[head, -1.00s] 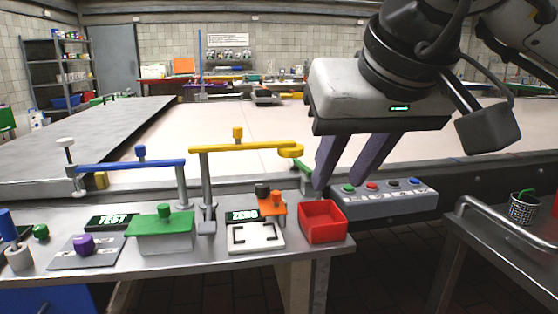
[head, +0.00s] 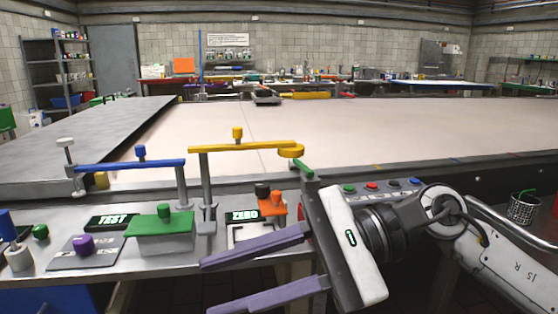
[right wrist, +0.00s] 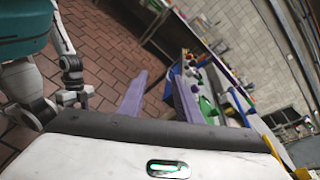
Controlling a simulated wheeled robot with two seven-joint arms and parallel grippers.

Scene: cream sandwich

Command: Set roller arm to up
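No part is labelled as the roller arm. A yellow arm (head: 240,147) lies level on a grey post, with a yellow knob on top and a round yellow end at right. A blue arm (head: 130,164) lies level to its left. A short green bar (head: 303,169) slants down beside the yellow end. My right gripper (head: 208,287) is open and empty, its purple fingers pointing left over the front of the bench, below and right of the arms. Its fingers also show apart in the right wrist view (right wrist: 159,78). My left gripper is not seen in the head view.
A green-lidded box (head: 163,229), a purple knob (head: 84,244) and an orange part (head: 277,199) stand on the steel bench. A button panel (head: 362,189) is behind my right wrist. A mesh cup (head: 523,208) stands at right. A wide pale table (head: 300,125) lies beyond.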

